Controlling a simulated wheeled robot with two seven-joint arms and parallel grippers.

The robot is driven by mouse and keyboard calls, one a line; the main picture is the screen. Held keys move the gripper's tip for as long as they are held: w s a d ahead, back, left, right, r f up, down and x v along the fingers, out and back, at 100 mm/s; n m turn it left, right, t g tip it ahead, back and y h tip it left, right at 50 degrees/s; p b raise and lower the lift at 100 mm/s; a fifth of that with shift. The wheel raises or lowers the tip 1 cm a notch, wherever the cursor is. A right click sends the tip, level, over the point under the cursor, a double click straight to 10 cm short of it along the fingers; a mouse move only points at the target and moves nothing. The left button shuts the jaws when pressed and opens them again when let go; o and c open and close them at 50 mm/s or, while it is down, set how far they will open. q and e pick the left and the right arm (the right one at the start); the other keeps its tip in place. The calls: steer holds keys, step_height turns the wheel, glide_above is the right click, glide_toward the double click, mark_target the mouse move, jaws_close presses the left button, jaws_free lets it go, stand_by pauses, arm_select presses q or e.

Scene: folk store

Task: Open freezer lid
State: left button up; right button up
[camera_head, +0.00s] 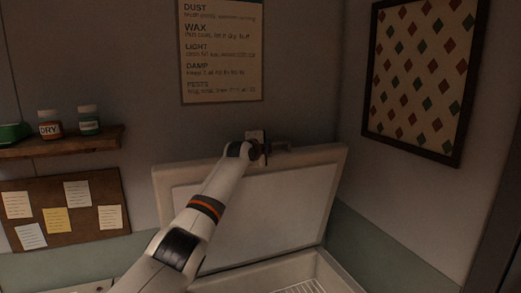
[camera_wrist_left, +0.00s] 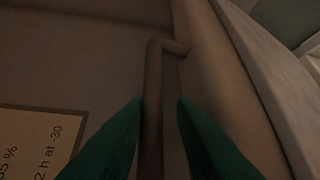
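The freezer lid (camera_head: 285,205) stands raised and tilted back against the wall, its pale inner panel facing me. Below it the freezer body (camera_head: 325,268) is open at the top. My left gripper (camera_head: 264,147) is at the lid's upper edge. In the left wrist view, my green left fingers (camera_wrist_left: 160,102) stand on either side of the bent lid handle (camera_wrist_left: 153,75). The handle is close to the left finger, with a gap to the right finger. My right gripper is not in view.
A wire basket (camera_head: 303,287) shows inside the freezer. A wooden shelf (camera_head: 85,143) with two jars and a cork board (camera_head: 80,200) are on the left wall. A text poster (camera_head: 220,95) hangs above the lid, and a framed diamond pattern (camera_head: 420,75) hangs at right.

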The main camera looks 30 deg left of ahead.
arm_select(q)
steer(key=b+v, duration=0.5)
steer(key=v, duration=0.6)
steer(key=shift+s, duration=0.4)
steer(key=shift+f, duration=0.2)
